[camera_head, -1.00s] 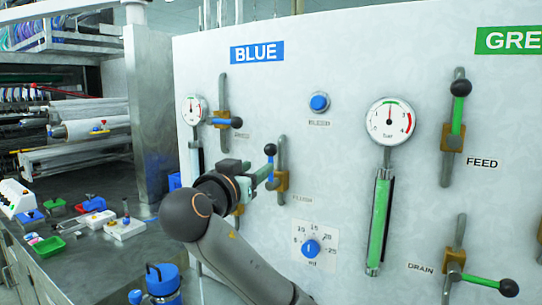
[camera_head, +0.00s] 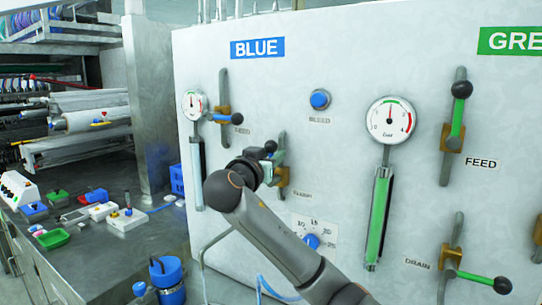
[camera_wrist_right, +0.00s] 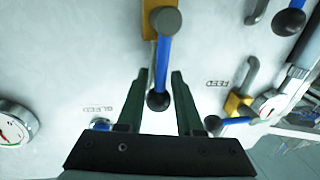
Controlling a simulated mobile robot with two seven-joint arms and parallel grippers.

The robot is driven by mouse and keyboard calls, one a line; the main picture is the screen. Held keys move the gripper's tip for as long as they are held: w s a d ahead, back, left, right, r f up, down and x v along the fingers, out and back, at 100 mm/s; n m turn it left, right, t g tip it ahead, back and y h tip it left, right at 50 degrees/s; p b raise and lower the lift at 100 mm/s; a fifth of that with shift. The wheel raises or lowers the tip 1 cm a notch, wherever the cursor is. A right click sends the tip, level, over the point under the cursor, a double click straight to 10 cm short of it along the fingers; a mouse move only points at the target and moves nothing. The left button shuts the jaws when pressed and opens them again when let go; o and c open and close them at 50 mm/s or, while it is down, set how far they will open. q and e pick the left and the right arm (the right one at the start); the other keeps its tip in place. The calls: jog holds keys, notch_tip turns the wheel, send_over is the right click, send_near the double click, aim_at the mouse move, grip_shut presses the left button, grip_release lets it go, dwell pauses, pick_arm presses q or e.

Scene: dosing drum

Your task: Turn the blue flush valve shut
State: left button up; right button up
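The blue flush valve (camera_head: 282,178) is on the panel under the BLUE sign, an ochre body on a grey pipe. Its lever (camera_wrist_right: 163,62) is blue with a dark ball end and points up roughly along the pipe. In the head view the ball (camera_head: 270,146) shows above my right gripper (camera_head: 274,166), which hides most of the lever. In the wrist view, which is upside down, my right gripper (camera_wrist_right: 157,78) is open. Its two green fingers stand either side of the lever's ball end, with a gap on both sides. My left gripper is out of view.
The blue feed valve (camera_head: 222,117) sits up and left, its lever sideways. A blue button (camera_head: 319,99) is above right and a dial (camera_head: 311,241) below, partly behind my arm. The green column's gauge (camera_head: 390,121) and FEED valve (camera_head: 453,137) are right. A cluttered bench (camera_head: 75,262) is left.

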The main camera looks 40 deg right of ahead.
grip_shut()
jog(key=shift+r, duration=0.3)
dwell(0.8)
